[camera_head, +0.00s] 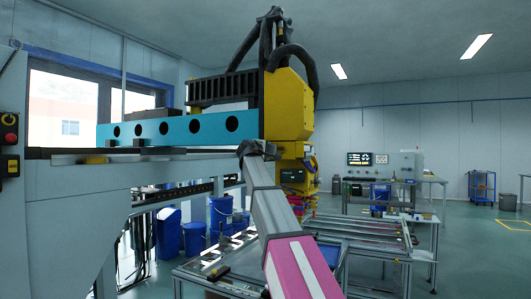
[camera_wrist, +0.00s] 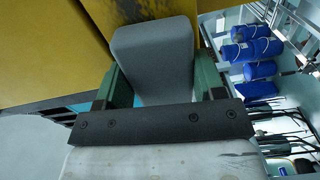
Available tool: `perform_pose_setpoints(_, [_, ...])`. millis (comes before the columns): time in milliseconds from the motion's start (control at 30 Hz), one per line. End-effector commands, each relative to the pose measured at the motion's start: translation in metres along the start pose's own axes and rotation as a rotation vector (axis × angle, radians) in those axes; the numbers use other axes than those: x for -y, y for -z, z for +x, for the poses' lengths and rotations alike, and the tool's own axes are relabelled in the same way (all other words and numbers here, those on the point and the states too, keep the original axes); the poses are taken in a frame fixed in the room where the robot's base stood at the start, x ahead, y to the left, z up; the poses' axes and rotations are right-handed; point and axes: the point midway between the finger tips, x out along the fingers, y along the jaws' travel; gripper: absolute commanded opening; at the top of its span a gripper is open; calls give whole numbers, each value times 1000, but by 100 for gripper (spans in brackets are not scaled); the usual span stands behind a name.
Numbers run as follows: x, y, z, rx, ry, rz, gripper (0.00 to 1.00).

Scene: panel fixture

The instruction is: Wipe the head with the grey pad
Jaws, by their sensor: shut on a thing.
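The yellow head (camera_head: 288,105) hangs on the gantry in the middle of the head view, with black hoses on top. In the wrist view its yellow surface (camera_wrist: 50,45) fills the upper left, with a dark smudge (camera_wrist: 130,10) at the top edge. My gripper (camera_wrist: 160,80) is shut on the grey pad (camera_wrist: 154,50), which sits between its green fingers. The pad's far end overlaps the yellow surface just below the smudge. I cannot tell whether they touch. In the head view my arm reaches up towards the head's lower left, and the pad cannot be made out.
The blue gantry beam (camera_head: 180,128) runs left from the head. Below stand a metal frame table (camera_head: 330,225) and several blue bins (camera_head: 168,232). The bins also show in the wrist view (camera_wrist: 250,50). Open floor lies on the right.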

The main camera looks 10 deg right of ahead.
Motion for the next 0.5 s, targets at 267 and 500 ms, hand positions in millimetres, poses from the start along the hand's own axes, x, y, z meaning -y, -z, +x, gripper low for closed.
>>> perform_pose_setpoints(267, [0,-2,2,0,0,0,44])
perform_pose_setpoints(500, [-1,-18,0,0,-1,0,44])
